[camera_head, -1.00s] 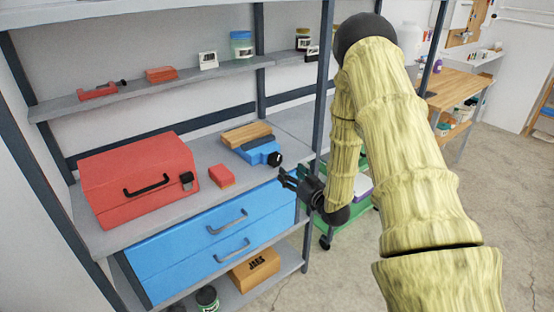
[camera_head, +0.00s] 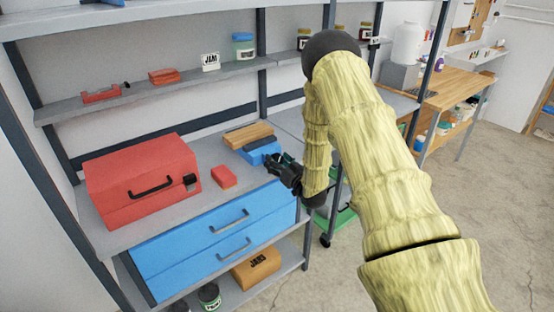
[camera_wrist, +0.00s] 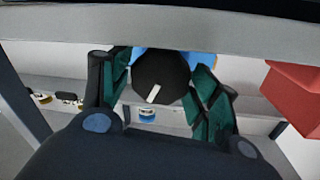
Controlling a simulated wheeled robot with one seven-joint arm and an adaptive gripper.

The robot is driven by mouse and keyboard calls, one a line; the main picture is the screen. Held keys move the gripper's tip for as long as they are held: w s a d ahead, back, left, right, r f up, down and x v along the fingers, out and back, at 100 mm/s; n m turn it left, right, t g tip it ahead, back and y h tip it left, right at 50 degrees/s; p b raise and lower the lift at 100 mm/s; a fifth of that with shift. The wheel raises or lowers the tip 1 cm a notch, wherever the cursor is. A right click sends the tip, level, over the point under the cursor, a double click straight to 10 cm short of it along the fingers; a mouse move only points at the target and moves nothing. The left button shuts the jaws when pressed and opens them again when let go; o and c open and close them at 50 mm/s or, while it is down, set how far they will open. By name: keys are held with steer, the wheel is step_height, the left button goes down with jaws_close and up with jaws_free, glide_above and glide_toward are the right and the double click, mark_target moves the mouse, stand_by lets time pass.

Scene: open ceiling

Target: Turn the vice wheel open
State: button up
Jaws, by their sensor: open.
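The blue vice (camera_head: 258,150) stands on the shelf's worktop, right of the red toolbox, with a dark bar along its top. Its black round wheel (camera_wrist: 160,79), with a white mark, shows in the wrist view; in the head view my gripper hides it. My gripper (camera_head: 272,161) is open at the front of the vice. In the wrist view its two green-padded fingers (camera_wrist: 160,98) stand left and right of the wheel. I cannot tell whether either finger touches it.
A red toolbox (camera_head: 141,181) and a small red block (camera_head: 223,177) sit to the left on the worktop. Wooden boards (camera_head: 248,134) lie behind the vice. Blue drawers (camera_head: 215,236) are below.

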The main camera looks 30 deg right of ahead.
steer(key=shift+w, duration=0.45)
steer(key=c, duration=0.7)
steer(key=shift+f+n+b, duration=0.3)
steer(key=shift+n+b, duration=0.6)
steer(key=shift+b, duration=0.1)
steer(key=shift+c, duration=0.2)
steer(key=shift+r+n+b, duration=0.15)
steer(key=shift+n+b, duration=0.75)
steer(key=shift+n, duration=0.3)
steer(key=shift+r+n, duration=0.15)
steer(key=shift+n, duration=0.15)
steer(key=o, duration=0.7)
steer(key=shift+o, duration=0.2)
